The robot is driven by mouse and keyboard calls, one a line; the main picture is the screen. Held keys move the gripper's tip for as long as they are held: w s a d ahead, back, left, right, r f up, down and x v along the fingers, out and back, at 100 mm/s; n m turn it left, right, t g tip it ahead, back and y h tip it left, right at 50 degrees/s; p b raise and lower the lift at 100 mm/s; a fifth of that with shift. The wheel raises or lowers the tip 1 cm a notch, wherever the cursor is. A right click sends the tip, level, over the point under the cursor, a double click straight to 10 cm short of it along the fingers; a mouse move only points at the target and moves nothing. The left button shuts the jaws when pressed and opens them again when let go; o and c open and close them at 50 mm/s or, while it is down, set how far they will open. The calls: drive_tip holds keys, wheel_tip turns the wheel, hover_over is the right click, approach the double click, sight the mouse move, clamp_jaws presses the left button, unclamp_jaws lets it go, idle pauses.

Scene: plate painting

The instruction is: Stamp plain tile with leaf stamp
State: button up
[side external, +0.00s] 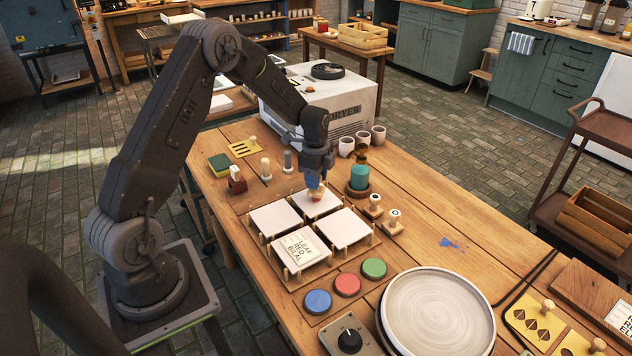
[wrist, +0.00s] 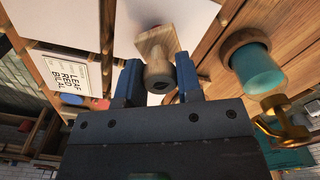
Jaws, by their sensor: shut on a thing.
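My gripper (side external: 314,184) is shut on a wooden-handled stamp and holds it over the back tile (side external: 329,204) of the rack. The stamp (wrist: 157,50) shows between my blue fingertips (wrist: 158,82) in the wrist view, with a small dark mark on its handle end. Its printing face is hidden, and I cannot tell whether it touches the tile. Two more blank white tiles lie left (side external: 275,219) and right (side external: 345,228) in the rack.
Blue (side external: 318,302), red (side external: 347,285) and green (side external: 374,268) pads lie in front of the rack. Two small stamps (side external: 375,204) (side external: 394,216) and a teal bottle (side external: 360,178) stand to the right. A round wheel (side external: 435,310) fills the front right.

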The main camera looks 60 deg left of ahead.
drive_tip(key=shift+r, duration=2.7)
